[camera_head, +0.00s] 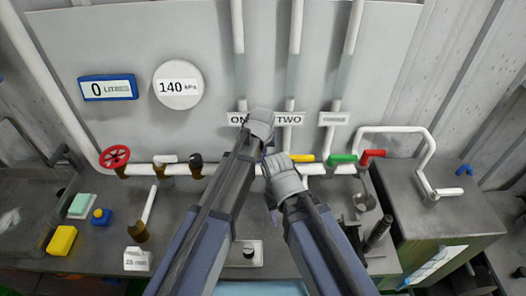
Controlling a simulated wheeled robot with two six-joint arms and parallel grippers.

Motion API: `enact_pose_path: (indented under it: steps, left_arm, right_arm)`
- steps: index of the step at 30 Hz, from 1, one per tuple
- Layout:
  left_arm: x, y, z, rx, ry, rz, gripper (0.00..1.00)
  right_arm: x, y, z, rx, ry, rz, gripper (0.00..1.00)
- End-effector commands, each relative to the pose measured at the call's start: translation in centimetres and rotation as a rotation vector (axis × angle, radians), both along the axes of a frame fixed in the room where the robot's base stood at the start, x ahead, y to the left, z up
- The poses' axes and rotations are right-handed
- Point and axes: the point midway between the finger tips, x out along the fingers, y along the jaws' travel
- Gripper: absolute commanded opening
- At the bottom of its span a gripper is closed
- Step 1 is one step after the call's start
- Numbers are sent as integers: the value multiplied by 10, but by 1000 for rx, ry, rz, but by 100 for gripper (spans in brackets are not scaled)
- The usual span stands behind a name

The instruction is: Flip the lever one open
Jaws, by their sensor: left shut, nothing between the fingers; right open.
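The label reading "ON", its end covered, (236,119) is on the wall panel, and my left gripper covers its right side. The label "TWO" (289,119) is right of it. My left gripper (262,116) is shut and empty, in front of the gap between these labels. The pipe below the first label is hidden behind my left arm, so I cannot see lever one. A yellow lever (303,158) lies level on the pipe below "TWO". My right gripper (277,163) is open, lower, just left of the yellow lever; I cannot tell whether it touches anything.
A green lever (343,158) and a red lever (372,155) are farther right on the pipe. A red wheel valve (115,157) is at left. Gauges show 0 LIT (108,88) and 140 kPa (178,86). A yellow block (62,241) lies on the counter at left.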

Motion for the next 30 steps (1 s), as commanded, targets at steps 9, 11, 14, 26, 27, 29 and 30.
enact_pose_path:
  steps: [9,11,14,26,27,29,30]
  left_arm:
    - [-15,0,0,-1,1,-182,0]
    - [-19,1,0,0,1,-238,0]
    - [-26,1,0,-1,1,-333,0]
    - [-50,9,0,-2,1,-713,0]
    - [-53,11,0,-1,2,-750,0]
    - [-56,13,0,-2,1,-807,0]
    - [-58,14,0,-1,1,-846,0]
  right_arm:
    - [0,0,0,0,0,0,50]
    - [0,0,0,0,0,0,50]
    - [0,0,0,0,0,0,50]
    - [0,0,0,0,0,0,50]
    - [0,0,0,0,0,0,50]
    - [0,0,0,0,0,0,50]
    - [0,0,0,0,0,0,50]
